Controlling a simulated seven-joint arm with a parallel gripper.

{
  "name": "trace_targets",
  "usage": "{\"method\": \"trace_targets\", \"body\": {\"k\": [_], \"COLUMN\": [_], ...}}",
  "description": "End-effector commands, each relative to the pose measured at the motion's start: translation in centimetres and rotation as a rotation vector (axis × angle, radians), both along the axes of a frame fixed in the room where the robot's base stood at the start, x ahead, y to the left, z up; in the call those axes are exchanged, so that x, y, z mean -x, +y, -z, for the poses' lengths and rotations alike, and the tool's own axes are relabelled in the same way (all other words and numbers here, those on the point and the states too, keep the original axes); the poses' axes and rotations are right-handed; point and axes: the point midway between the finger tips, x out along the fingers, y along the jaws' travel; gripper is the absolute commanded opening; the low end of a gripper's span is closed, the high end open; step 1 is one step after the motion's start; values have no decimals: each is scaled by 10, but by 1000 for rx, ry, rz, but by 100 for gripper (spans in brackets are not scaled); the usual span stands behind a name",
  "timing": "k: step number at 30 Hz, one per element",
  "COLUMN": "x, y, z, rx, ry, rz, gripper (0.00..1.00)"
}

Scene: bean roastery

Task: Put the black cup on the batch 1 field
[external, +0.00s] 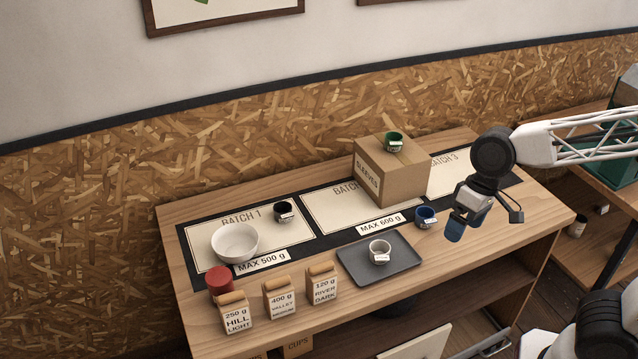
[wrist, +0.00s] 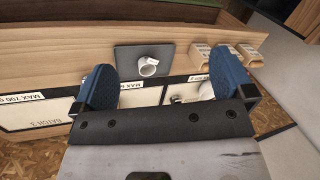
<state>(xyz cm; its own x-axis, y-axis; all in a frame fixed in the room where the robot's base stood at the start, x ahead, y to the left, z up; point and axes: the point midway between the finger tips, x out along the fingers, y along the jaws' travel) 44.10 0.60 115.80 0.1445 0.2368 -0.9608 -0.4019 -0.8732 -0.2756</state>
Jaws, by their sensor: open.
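The black cup (external: 284,210) stands upright on the right part of the batch 1 field (external: 215,257), near that field's right edge. It has a white label on its side. A white bowl (external: 235,243) stands on the same field, left of the cup and apart from it. My gripper (external: 458,226) is open and empty, above the right part of the table, well to the right of the black cup. Both blue fingers show in the wrist view (wrist: 162,62).
A grey tray (external: 355,271) holds a white cup (external: 380,251). A blue cup (external: 425,217) stands near my gripper. A cardboard sleeves box (external: 405,180) carries a green cup (external: 394,142). Several coffee bags (external: 280,300) and a red cylinder (external: 219,280) line the front left.

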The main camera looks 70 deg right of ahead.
Motion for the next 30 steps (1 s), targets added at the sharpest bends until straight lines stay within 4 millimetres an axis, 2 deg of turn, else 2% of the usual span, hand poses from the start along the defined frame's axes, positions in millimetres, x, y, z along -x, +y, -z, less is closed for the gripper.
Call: {"method": "trace_targets", "body": {"k": [3,9,15,21,30], "x": [32,81,113,126,126], "y": [1,-3,-7,-10,-10], "z": [2,9,16,20,20], "rx": [72,195,285,322,324], "ry": [-33,-84,-118,-130,-131], "rz": [-87,-231,-336,-378,-380], "gripper": [100,100,100,100,100]}}
